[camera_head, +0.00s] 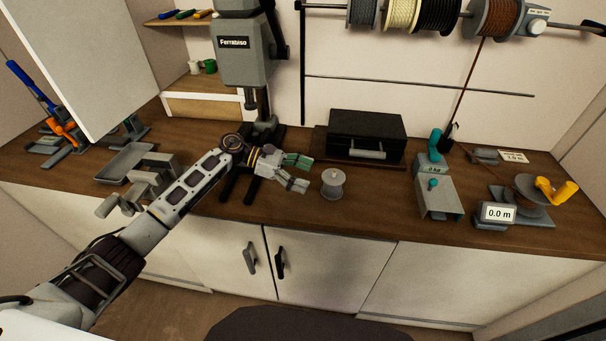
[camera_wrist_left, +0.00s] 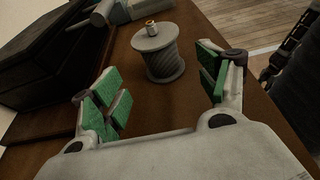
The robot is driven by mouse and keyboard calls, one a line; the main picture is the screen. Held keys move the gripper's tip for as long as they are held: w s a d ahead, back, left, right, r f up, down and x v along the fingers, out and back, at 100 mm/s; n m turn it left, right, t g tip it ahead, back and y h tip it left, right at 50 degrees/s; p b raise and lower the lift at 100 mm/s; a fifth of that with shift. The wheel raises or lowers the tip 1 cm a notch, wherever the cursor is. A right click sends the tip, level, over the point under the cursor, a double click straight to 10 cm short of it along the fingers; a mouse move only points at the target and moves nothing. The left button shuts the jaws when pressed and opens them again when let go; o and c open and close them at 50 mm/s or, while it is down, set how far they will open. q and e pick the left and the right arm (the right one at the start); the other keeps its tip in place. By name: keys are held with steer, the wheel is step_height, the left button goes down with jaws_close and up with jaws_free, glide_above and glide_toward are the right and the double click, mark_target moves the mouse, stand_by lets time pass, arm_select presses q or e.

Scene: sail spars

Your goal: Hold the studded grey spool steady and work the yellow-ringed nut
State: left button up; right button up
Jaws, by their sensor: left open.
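The grey spool (camera_head: 333,185) stands upright on the brown worktop, right of my left gripper (camera_head: 300,173) in the head view. In the left wrist view the spool (camera_wrist_left: 160,58) has a ribbed barrel between two flat flanges. A small nut (camera_wrist_left: 152,27) with a yellowish ring sits on its top. My left gripper is open and empty, its green-padded fingers (camera_wrist_left: 158,88) spread wide. The spool shows ahead of the gap between them, apart from both pads. My right gripper is not in view.
A black case (camera_head: 367,133) stands behind the spool. A teal-and-grey device (camera_head: 437,197) and a counter reading 0.0 m (camera_head: 497,213) are to the right. A grey Ferrabiso press (camera_head: 240,55) rises behind my left arm. Bare worktop lies right of the spool.

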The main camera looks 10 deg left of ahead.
mark_target(327, 183)
arm_select(q)
steer(key=shift+d, duration=0.2)
stand_by(0.3)
steer(key=shift+x, duration=3.75)
steer(key=c, duration=1.2)
steer(key=shift+f, duration=0.1)
steer(key=shift+s+f, duration=0.1)
steer(key=shift+f, duration=0.05)
steer(key=o, duration=1.4)
steer(key=shift+c, duration=0.2)
steer(key=c, duration=1.3)
steer(key=shift+c, duration=0.2)
